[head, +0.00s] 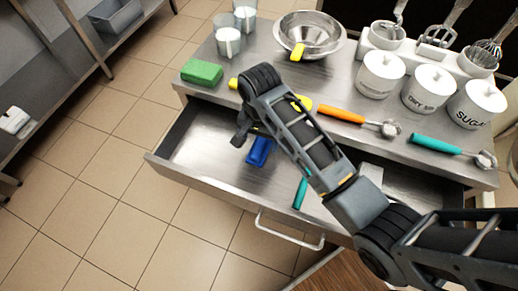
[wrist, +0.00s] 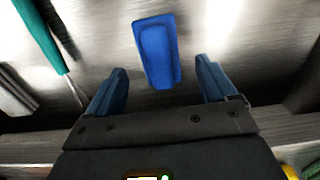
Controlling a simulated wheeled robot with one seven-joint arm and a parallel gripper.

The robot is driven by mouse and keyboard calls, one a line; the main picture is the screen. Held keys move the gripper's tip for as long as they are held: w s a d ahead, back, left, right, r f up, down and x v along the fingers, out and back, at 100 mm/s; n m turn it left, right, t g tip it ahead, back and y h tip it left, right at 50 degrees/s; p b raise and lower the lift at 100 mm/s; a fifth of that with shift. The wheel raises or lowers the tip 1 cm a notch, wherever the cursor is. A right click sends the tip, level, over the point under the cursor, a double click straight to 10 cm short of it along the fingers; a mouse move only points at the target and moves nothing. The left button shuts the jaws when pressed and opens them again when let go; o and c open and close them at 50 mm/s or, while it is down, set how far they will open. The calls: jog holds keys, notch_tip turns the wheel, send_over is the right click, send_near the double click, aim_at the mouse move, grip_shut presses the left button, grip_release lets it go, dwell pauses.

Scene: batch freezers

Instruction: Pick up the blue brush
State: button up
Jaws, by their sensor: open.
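The blue brush (head: 260,151) lies in the open metal drawer, partly hidden by my arm in the head view. In the wrist view the blue brush (wrist: 158,50) shows as a blue, rounded block on the drawer floor, ahead of my gripper and roughly centred between its fingers. My gripper (wrist: 162,88) is open and empty, with one blue-tipped finger to each side of the brush's near end. In the head view my gripper (head: 243,130) hangs over the drawer, mostly hidden behind the arm. I cannot tell its exact height above the brush.
The open drawer (head: 165,160) also holds a teal-handled tool (head: 301,190), left of the brush in the wrist view (wrist: 40,38). On the counter above are a green sponge (head: 202,72), an orange-handled scoop (head: 341,114), a teal-handled scoop (head: 436,145), a metal bowl (head: 310,35) and white canisters (head: 428,88).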

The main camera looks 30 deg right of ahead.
aim_at(259, 146)
notch_tip(259, 146, down, 5)
jog(key=shift+s+a+f, duration=0.1)
jog(key=shift+s, duration=0.05)
jog(key=c, duration=1.1)
